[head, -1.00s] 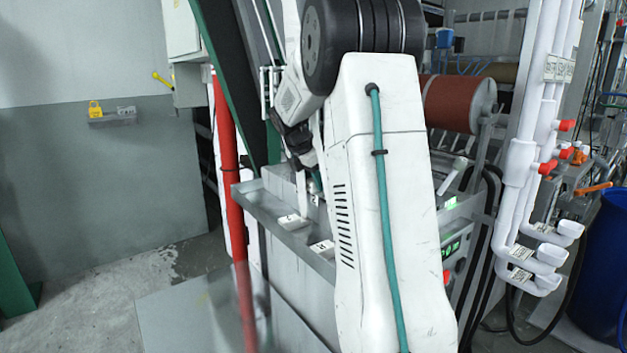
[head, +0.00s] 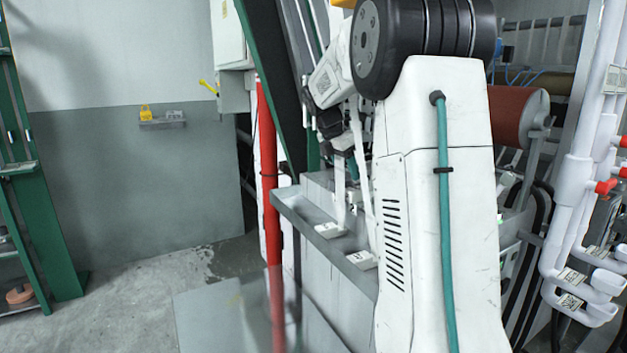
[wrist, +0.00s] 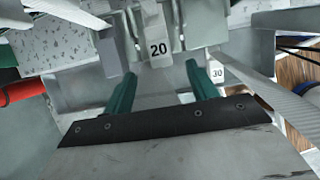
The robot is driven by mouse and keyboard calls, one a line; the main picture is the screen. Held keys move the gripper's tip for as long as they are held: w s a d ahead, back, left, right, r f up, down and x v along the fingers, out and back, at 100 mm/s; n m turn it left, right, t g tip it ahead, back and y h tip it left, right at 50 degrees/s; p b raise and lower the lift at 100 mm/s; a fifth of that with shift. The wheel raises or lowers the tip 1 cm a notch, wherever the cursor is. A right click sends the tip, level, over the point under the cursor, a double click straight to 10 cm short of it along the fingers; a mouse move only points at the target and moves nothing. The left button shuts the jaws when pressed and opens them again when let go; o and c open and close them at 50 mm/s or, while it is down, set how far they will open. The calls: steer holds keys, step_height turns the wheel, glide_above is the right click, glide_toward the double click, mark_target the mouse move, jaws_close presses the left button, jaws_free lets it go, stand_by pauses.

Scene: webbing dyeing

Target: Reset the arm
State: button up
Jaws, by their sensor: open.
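My gripper (head: 352,165) is at the end of my bent white arm in the head view, just above the grey metal ledge with small labelled white blocks. It is small there and partly hidden by my own arm. In the wrist view my gripper (wrist: 162,80) shows two teal fingers standing apart, with nothing seen between them. Beyond the fingers is a grey part with a plate marked 20 (wrist: 158,48). A tag marked 30 (wrist: 217,72) is just right of the right finger. Whether the fingers touch anything cannot be told.
A red upright pipe (head: 267,190) stands left of the grey ledge (head: 318,240). White pipes with red handles (head: 578,190) and a reddish-brown roll (head: 518,115) are at the right. A green rack (head: 45,200) is at far left. Open floor (head: 130,290) lies between.

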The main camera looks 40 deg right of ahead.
steer(key=shift+r, duration=0.1)
steer(key=s+a+f+m+y, duration=0.1)
steer(key=s+a+f+m, duration=0.1)
steer(key=s+a+m, duration=0.3)
steer(key=s+a+f+m+t+y, duration=0.1)
steer(key=s+a+m, duration=0.4)
steer(key=s+a, duration=0.8)
steer(key=s+a+f+m+t+y, duration=0.1)
steer(key=s+a+f+m, duration=0.3)
steer(key=s+a, duration=0.5)
steer(key=shift+a+m+y, duration=0.7)
steer(key=shift+a, duration=4.4)
steer(key=shift+s, duration=0.1)
steer(key=shift+c, duration=0.4)
